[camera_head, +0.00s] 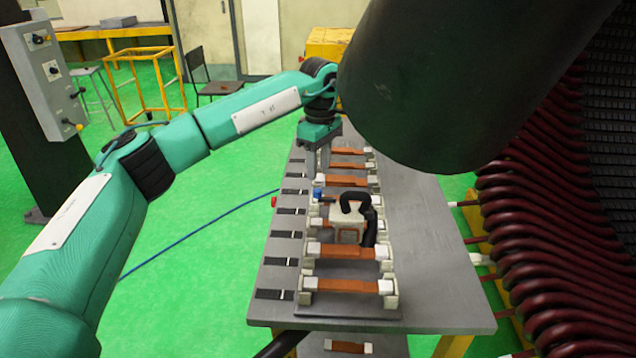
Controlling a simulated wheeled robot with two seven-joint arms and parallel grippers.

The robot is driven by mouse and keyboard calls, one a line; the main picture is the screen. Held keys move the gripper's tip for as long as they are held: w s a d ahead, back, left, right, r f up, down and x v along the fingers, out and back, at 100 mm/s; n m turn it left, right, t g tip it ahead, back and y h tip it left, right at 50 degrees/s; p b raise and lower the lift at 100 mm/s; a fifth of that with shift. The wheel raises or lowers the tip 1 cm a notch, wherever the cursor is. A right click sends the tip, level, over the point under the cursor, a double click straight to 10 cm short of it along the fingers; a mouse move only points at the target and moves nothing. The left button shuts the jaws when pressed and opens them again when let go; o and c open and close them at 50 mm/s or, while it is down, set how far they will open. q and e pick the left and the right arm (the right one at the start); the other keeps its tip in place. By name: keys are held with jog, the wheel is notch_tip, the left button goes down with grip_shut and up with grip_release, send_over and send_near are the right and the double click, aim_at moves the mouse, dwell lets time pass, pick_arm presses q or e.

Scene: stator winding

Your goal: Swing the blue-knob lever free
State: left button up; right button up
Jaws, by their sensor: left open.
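The blue knob (318,193) shows as a small blue spot at the upper left of a white-and-grey device (347,226) on the grey table. The lever that bears it is too small to make out clearly. My left gripper (322,168) points down just above and behind the knob in the picture. It is open, with nothing seen between its fingers, and whether it touches the knob cannot be told. A black curved handle or hose (356,200) rises from the device. My right gripper is not in view.
Orange-brown bars in white holders (347,252) line a rack on the table (430,260). Black straps (275,294) lie along its left edge. A large dark cylinder (450,70) hangs over the upper right. Dark red coils (540,220) stand at the right. The table's right side is bare.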

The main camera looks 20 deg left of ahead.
pick_arm(q)
notch_tip(320, 180, up, 8)
jog(key=shift+w+f, duration=0.15)
jog(key=shift+f, duration=0.1)
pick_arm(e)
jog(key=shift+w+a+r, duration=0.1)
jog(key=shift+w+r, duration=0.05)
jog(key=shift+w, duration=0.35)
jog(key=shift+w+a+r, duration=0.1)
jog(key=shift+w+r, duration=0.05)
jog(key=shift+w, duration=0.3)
